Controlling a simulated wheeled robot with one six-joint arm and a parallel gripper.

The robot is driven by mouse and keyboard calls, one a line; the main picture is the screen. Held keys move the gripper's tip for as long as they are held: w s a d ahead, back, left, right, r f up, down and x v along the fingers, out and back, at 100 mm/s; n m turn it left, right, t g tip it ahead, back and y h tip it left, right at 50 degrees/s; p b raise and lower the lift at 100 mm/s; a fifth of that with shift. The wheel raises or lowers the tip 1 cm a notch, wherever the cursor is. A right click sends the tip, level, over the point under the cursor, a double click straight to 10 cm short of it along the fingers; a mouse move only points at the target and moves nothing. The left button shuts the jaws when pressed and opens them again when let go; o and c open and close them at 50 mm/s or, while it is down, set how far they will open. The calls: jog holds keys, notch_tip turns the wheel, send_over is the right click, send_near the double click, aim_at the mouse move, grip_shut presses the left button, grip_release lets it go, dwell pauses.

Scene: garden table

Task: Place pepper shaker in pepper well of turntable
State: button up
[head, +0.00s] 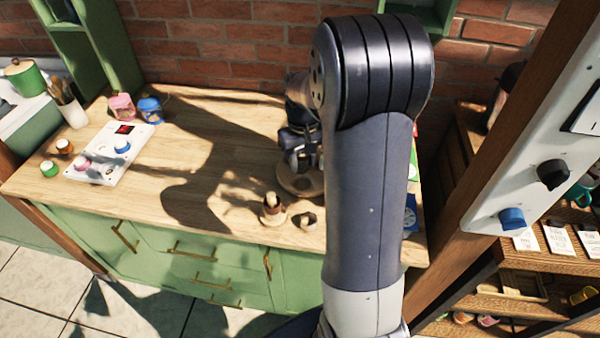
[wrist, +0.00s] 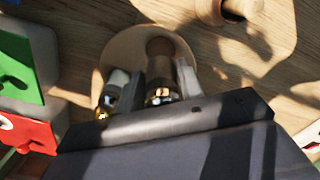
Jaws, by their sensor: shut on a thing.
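The turntable (wrist: 112,52) is a round, light wooden disc on the table, partly hidden by my gripper in the wrist view; it also shows in the head view (head: 299,186). My gripper (wrist: 159,72) is shut on the pepper shaker (wrist: 160,50), a dark brown cylinder with a shiny metal end, and holds it over the turntable. A paler shaker-like piece with a metal end (wrist: 114,88) is beside the left finger. The wells are hidden, and I cannot tell whether the pepper shaker touches the turntable.
A wooden piece on a round base (head: 272,210) and a small wooden cup (head: 307,221) stand in front of the turntable. Green (wrist: 15,65) and red (wrist: 28,130) items are at the wrist view's left. The table's middle (head: 235,150) is clear. A white control panel (head: 115,150) lies left.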

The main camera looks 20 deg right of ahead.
jog(key=shift+f, duration=2.95)
jog(key=shift+f, duration=0.15)
jog(key=o, duration=1)
notch_tip(320, 180, up, 12)
jog(key=shift+r, duration=0.2)
